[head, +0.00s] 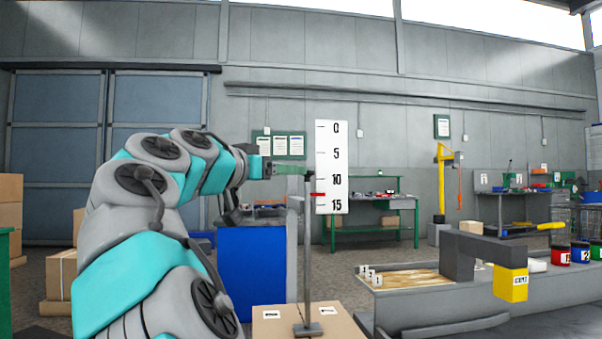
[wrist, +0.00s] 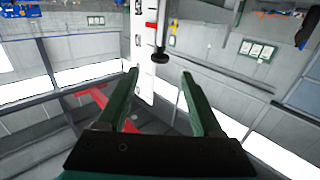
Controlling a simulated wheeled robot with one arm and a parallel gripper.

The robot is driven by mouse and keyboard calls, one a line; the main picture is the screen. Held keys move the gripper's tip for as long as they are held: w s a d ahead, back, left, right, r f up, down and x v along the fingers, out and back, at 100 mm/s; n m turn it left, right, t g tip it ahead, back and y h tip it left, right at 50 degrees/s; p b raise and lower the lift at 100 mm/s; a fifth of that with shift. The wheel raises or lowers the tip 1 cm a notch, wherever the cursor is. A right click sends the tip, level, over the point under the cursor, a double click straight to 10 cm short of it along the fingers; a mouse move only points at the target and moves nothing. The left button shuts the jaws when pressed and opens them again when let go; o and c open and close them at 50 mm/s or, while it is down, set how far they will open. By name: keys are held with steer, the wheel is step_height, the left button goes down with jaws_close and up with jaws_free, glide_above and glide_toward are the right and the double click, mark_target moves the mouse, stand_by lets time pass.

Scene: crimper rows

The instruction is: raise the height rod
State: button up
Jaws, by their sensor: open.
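The height rod (head: 306,250) is a thin grey upright on a flat foot. Near its top is a dark knob (head: 309,176); the knob also shows in the wrist view (wrist: 160,57). A white scale board (head: 332,150) marked 0 to 15, with 0 at the top, stands behind it. A red pointer (head: 318,194) lies between 10 and 15 and shows in the wrist view (wrist: 152,25). My gripper (head: 306,173) is open, its green fingers level with the knob. In the wrist view my gripper (wrist: 159,72) has nothing between its fingers; the knob appears just beyond the fingertips.
The rod's foot stands on a tan box top (head: 335,322). A blue cabinet (head: 250,270) is behind my arm. At right, a grey bench (head: 420,305) carries a dark bracket with a yellow block (head: 510,284). The air right of the scale board is clear.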

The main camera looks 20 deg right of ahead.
steer(key=x, duration=0.6)
steer(key=shift+d, duration=0.1)
jaws_close()
stand_by(0.3)
stand_by(0.9)
